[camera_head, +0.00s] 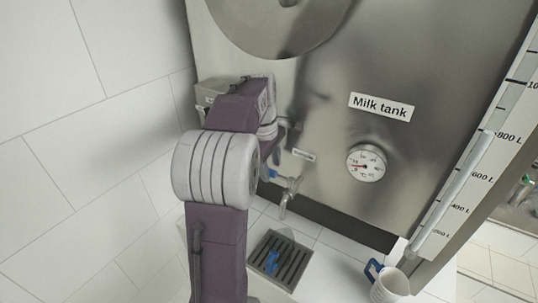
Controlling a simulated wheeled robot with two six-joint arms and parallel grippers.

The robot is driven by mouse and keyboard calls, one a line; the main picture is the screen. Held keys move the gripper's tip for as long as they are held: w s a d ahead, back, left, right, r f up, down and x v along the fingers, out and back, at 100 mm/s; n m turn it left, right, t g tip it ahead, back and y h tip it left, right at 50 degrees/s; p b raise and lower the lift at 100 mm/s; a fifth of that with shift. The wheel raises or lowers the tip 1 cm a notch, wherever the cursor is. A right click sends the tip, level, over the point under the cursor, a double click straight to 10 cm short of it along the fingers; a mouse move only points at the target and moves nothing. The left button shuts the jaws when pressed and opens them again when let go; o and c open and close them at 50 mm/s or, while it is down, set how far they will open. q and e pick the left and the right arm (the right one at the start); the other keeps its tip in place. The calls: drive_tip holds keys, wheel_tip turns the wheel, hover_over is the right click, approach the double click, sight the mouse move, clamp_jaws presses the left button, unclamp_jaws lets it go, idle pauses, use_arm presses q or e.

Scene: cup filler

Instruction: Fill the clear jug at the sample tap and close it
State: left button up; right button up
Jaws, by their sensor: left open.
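The sample tap (285,202) sticks out from the front of the steel milk tank, with a blue lever (272,174) beside it. My left gripper (290,137) is mostly hidden behind my own arm, close to the tank and above the tap. It is open, and I see nothing held in it. My right gripper is out of view.
The milk tank (430,60) fills the right, with a round dial (366,163) and a level gauge (462,178). A dark drain grate (292,262) lies below the tap. A tiled wall (80,130) bounds the left.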

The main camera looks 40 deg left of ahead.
use_arm(q)
drive_tip(key=shift+s+a+f, duration=0.15)
drive_tip(key=shift+a+f, duration=0.3)
drive_tip(key=shift+f, duration=0.1)
drive_tip(key=shift+d, duration=0.3)
drive_tip(key=shift+w+d, duration=0.15)
drive_tip(key=shift+w, duration=0.1)
drive_tip(key=c, duration=0.3)
drive_tip(key=shift+s+r, duration=0.1)
clamp_jaws()
